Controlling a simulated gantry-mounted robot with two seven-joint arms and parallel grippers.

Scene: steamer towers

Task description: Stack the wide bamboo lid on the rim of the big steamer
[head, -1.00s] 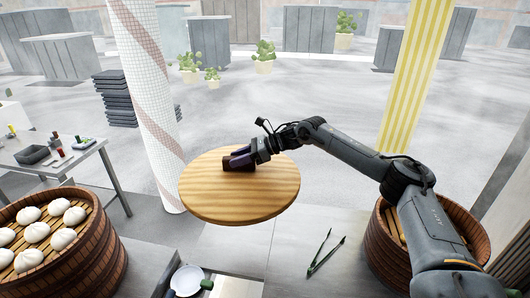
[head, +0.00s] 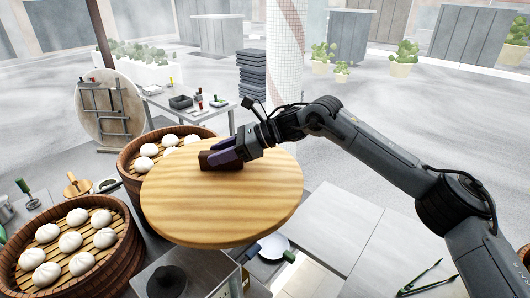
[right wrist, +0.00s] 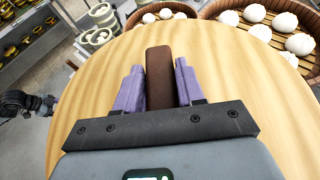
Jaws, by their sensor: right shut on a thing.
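The wide round bamboo lid (head: 225,212) is in the air over the counter, roughly level. My right gripper (head: 218,157) is shut on its dark brown handle (head: 204,160). The right wrist view shows the handle (right wrist: 160,70) between the purple fingers, with the lid (right wrist: 245,110) below. A round steamer with white buns (head: 128,158) stands behind the lid, which hides part of it. Another bun-filled steamer (head: 122,270) stands at the front left. Which is the big one I cannot tell for sure. My left gripper does not show in the head view.
A black-knobbed box (head: 150,280) and a white plate (head: 273,246) lie below the lid. Green-handled tongs (head: 422,277) lie at the lower right. A round wooden board (head: 100,125) stands at the back left, beside a side table (head: 190,118).

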